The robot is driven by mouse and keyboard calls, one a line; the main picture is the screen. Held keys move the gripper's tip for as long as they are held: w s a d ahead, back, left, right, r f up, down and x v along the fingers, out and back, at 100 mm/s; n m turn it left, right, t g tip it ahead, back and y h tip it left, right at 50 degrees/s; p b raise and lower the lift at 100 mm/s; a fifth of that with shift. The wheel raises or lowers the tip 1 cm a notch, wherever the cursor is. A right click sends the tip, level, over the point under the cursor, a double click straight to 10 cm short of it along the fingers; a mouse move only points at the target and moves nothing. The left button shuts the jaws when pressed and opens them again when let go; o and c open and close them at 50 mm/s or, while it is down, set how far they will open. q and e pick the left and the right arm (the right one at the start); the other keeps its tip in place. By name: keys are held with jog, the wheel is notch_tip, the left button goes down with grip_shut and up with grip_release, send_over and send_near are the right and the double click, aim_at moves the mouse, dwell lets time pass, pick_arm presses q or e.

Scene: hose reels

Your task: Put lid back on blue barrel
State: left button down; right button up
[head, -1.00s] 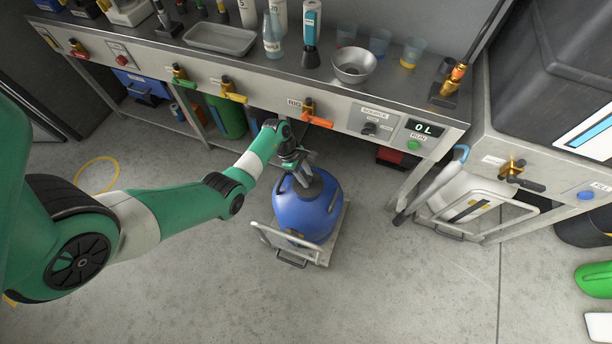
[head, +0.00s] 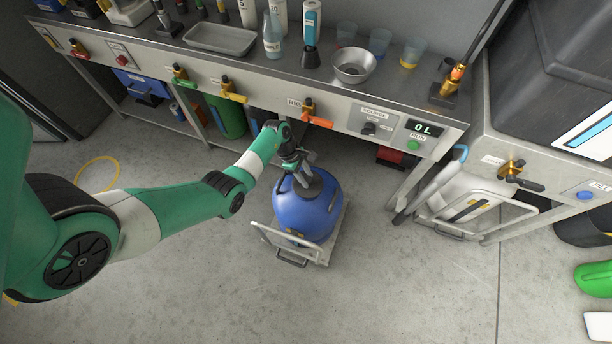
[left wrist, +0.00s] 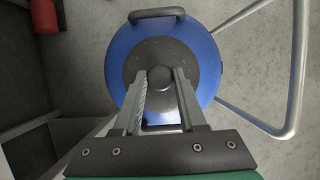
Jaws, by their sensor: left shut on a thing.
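The blue barrel (head: 308,213) stands on a small wheeled cart in front of the bench. A dark grey round lid (left wrist: 149,56) with a round knob (left wrist: 160,77) lies over the middle of the barrel's top in the left wrist view. Whether the lid is fully seated cannot be told. My right gripper is not in view.
The cart (head: 281,248) has a metal handle frame at its front left. The steel bench (head: 233,68) with valves and a readout runs just behind the barrel. A white container on another cart (head: 467,196) stands to the right. The floor in front is clear.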

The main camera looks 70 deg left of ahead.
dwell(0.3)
pick_arm(q)
grip_release()
dwell(0.4)
notch_tip(320, 180, up, 7)
jog(key=p, duration=0.7)
dwell(0.4)
grip_shut()
dwell(0.3)
dwell(0.5)
